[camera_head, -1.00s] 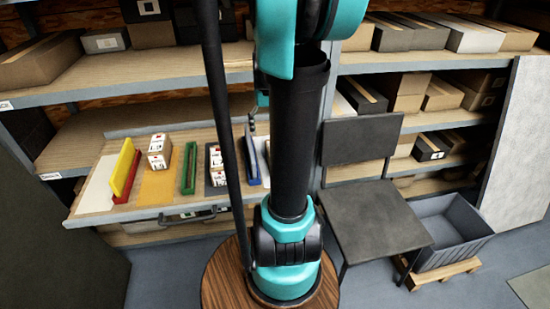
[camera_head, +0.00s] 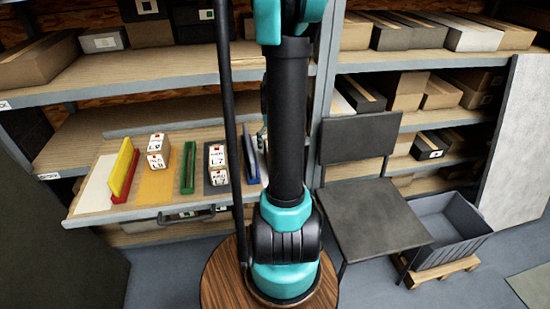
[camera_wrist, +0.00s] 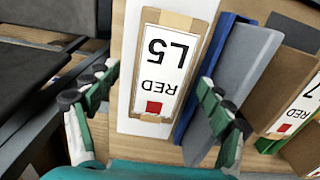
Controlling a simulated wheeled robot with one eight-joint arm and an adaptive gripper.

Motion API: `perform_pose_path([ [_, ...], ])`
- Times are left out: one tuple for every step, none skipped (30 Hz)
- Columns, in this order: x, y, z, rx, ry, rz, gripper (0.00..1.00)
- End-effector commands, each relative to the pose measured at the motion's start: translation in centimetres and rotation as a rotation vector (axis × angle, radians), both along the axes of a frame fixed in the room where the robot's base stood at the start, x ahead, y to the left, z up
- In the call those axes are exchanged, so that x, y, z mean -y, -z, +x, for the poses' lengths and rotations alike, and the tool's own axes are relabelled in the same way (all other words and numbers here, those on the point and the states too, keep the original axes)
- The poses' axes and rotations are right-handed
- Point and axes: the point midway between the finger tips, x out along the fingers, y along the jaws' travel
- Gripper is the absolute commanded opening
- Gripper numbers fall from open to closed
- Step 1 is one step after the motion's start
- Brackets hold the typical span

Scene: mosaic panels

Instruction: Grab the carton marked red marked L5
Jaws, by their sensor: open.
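The carton marked RED L5 (camera_wrist: 164,66) shows in the wrist view as a tan box with a white label and a red square; its text appears upside down. It stands on a white strip (camera_wrist: 126,75) beside a blue divider (camera_wrist: 200,85). My gripper (camera_wrist: 153,92) is open, with one green finger toward each side of the carton in the picture. I cannot tell how far above it the fingers are. In the head view my arm hides this carton and most of the gripper.
A grey panel (camera_wrist: 246,70) stands right of the blue divider in the wrist view, with another carton ending in 7 (camera_wrist: 297,105) beyond. In the head view, more white-labelled cartons (camera_head: 158,143), a yellow divider (camera_head: 122,168) and a green divider (camera_head: 188,168) share the pull-out tray (camera_head: 90,212). A chair (camera_head: 375,215) stands right.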

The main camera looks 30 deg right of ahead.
Motion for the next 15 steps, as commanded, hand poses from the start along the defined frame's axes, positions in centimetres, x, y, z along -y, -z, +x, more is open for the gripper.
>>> perform_pose_path([
  [0.0, 0.4, 0.0, 0.0, 0.0, 0.0, 0.81],
  [0.0, 0.5, 0.0, 0.0, 0.0, 0.0, 0.81],
  [0.0, 0.6, 0.0, 0.0, 0.0, 0.0, 0.81],
  [0.0, 0.7, 0.0, 0.0, 0.0, 0.0, 0.81],
  [0.0, 0.8, 0.0, 0.0, 0.0, 0.0, 0.81],
  [0.0, 1.1, 0.0, 0.0, 0.0, 0.0, 0.81],
  [0.0, 1.3, 0.0, 0.0, 0.0, 0.0, 0.81],
  [0.0, 1.6, 0.1, 0.0, 0.0, 0.0, 0.81],
  [0.0, 2.1, 0.1, 0.0, 0.0, 0.0, 0.81],
  [0.0, 2.5, 0.1, 0.0, 0.0, 0.0, 0.81],
  [0.0, 2.9, 0.2, 0.0, 0.0, 0.0, 0.81],
  [0.0, 3.4, 0.2, 0.0, 0.0, 0.0, 0.81],
  [0.0, 3.8, 0.3, 0.0, 0.0, 0.0, 0.81],
  [0.0, 4.2, 0.3, 0.0, 0.0, 0.0, 0.81],
  [0.0, 4.6, 0.2, 0.0, 0.0, 0.0, 0.81],
])
